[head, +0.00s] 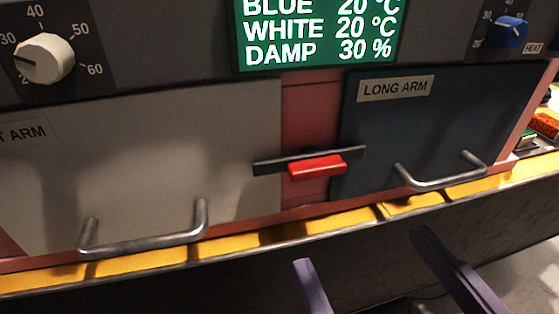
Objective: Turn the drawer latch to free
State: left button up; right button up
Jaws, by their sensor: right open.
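The drawer latch (318,167) is a red grip on a dark bar, set on the pink strip between two drawer fronts. The bar lies nearly level, and its ends overlap the edges of the pale left drawer (130,165) and the blue-grey right drawer (440,125), labelled LONG ARM. My right gripper (362,248) shows as two purple fingers at the bottom, spread wide apart. It is open and empty, below the latch in the picture and apart from it. My left gripper is out of view.
Metal handles stick out from the left drawer (143,243) and the right drawer (440,184). A yellow ledge (240,245) runs under the drawers. A white knob (44,58), a blue knob (508,32) and a green display (318,35) sit above. Small items lie at far right.

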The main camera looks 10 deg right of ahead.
aim_at(321, 174)
jog(key=w, duration=0.8)
jog(key=shift+w+f+p, duration=0.15)
jog(key=shift+w+p, duration=0.1)
jog(key=shift+p, duration=0.15)
jog(key=shift+w, duration=0.65)
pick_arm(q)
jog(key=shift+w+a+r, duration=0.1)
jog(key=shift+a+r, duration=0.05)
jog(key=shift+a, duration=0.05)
pick_arm(e)
jog(key=c, duration=1.4)
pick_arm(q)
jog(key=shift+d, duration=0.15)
